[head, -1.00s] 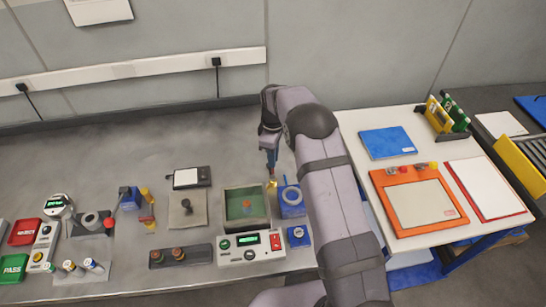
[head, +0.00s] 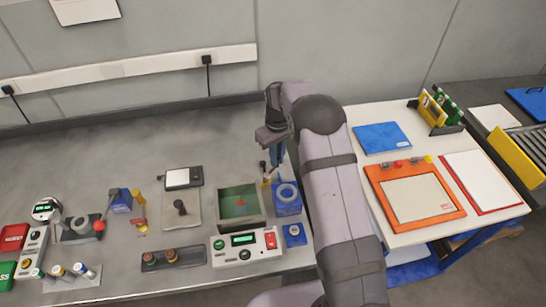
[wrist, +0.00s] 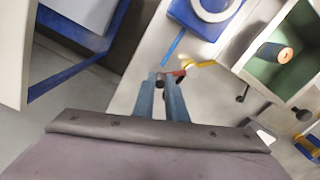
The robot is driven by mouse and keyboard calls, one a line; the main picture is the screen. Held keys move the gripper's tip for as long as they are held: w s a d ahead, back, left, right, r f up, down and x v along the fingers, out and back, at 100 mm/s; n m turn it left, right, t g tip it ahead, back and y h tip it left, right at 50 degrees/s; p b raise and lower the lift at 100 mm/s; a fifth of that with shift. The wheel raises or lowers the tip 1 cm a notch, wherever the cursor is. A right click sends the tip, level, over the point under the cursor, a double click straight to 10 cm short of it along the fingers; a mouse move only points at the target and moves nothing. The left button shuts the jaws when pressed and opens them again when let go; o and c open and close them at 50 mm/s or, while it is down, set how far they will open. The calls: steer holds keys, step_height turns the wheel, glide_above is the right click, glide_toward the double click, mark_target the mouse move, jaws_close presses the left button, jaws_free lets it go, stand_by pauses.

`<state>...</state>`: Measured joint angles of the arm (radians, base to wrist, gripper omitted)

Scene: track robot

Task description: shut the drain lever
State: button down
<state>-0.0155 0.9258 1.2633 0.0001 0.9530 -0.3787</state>
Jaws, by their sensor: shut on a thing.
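The drain lever is small and partly hidden. Its yellow part (wrist: 200,64) shows in the wrist view beside the green-lined tank (wrist: 247,67), with a short red piece and a dark knob at my fingertips. My gripper (wrist: 160,78) is shut on the lever's end there. In the head view my gripper (head: 277,170) points down behind the tank (head: 262,218) and the blue unit with a white ring (head: 287,211). The lever's yellow part (head: 267,182) is a tiny spot there, and its exact angle is hard to tell.
A blue strip (wrist: 173,47) lies close to my fingers in the wrist view. The control box (head: 245,253) stands in front of the tank. A white table (head: 392,110) with an orange-framed board (head: 374,190) is at right. The grey bench behind the tank is largely clear.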

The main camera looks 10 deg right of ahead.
steer(key=s+m, duration=0.1)
steer(key=m, duration=0.1)
steer(key=s+d+m, duration=0.1)
steer(key=m, duration=0.1)
steer(key=shift+m, duration=0.3)
steer(key=shift+s+d+m+b, duration=0.15)
steer(key=shift+s+m, duration=0.25)
steer(key=shift+m, duration=0.5)
steer(key=shift+s+m+b, duration=0.2)
steer(key=shift+s+m, duration=0.15)
steer(key=shift+m, duration=0.55)
steer(key=c, duration=1.8)
jaws_free()
steer(key=shift+s, duration=0.1)
steer(key=shift+o, duration=0.2)
step_height(320, 180, up, 7)
steer(key=b, duration=0.2)
steer(key=shift+r, duration=0.2)
